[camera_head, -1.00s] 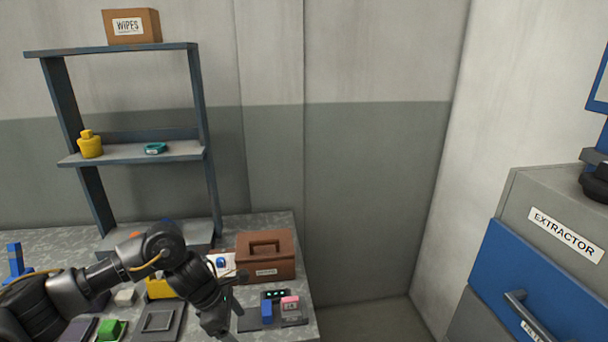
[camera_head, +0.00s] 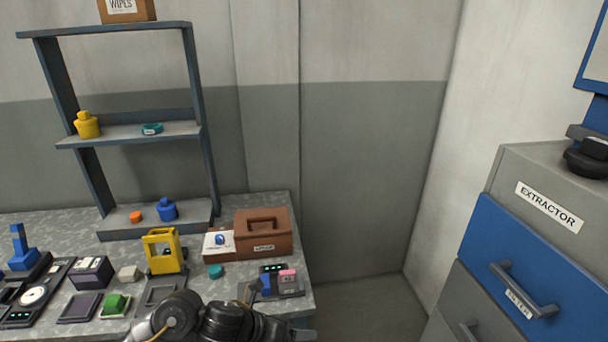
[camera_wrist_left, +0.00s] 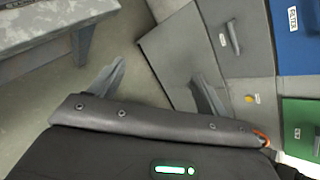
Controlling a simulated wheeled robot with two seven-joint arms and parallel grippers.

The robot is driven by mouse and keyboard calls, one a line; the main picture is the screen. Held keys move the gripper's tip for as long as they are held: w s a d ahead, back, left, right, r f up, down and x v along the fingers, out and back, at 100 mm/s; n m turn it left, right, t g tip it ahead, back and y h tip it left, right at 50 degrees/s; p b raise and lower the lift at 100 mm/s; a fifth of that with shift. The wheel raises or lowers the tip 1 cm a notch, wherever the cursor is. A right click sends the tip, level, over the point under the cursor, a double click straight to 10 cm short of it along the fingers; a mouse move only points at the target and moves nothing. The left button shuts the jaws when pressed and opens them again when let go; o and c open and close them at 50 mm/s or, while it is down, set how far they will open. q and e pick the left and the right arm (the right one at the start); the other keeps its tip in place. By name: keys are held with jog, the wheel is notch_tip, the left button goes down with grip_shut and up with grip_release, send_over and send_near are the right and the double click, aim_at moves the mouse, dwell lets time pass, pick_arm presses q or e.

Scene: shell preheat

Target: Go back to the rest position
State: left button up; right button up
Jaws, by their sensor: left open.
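My left arm crosses the bottom edge of the head view, in front of the worktable. My left gripper (camera_head: 298,334) shows only in part there, low at the front right of the table. In the left wrist view my left gripper (camera_wrist_left: 157,84) has its two fingers wide apart with nothing between them. My right gripper is not in any view.
The worktable (camera_head: 75,234) holds a yellow frame (camera_head: 163,251), a brown box (camera_head: 263,233), a device with a pink block (camera_head: 287,277) and several trays. A shelf (camera_head: 128,134) stands behind. A cabinet with a blue drawer (camera_head: 518,268) is at right. Floor (camera_head: 372,308) between is clear.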

pick_arm(q)
jog(key=s+a+f+m+g+y, duration=0.1)
jog(key=s+a+f+m+y, duration=0.3)
jog(key=s+a+m, duration=1)
jog(key=s+a+f+m+y, duration=0.45)
jog(key=s+a+m, duration=0.55)
jog(key=m, duration=0.8)
notch_tip(320, 180, down, 25)
jog(key=s+d+m+g, duration=0.1)
jog(key=s+d, duration=0.1)
jog(key=s+a+f+g, duration=0.1)
jog(key=s+a+f, duration=0.1)
jog(key=s+f, duration=1.4)
jog(key=shift+s+a+f+g+b, duration=0.3)
jog(key=shift+s+f, duration=0.05)
jog(key=shift+f, duration=0.3)
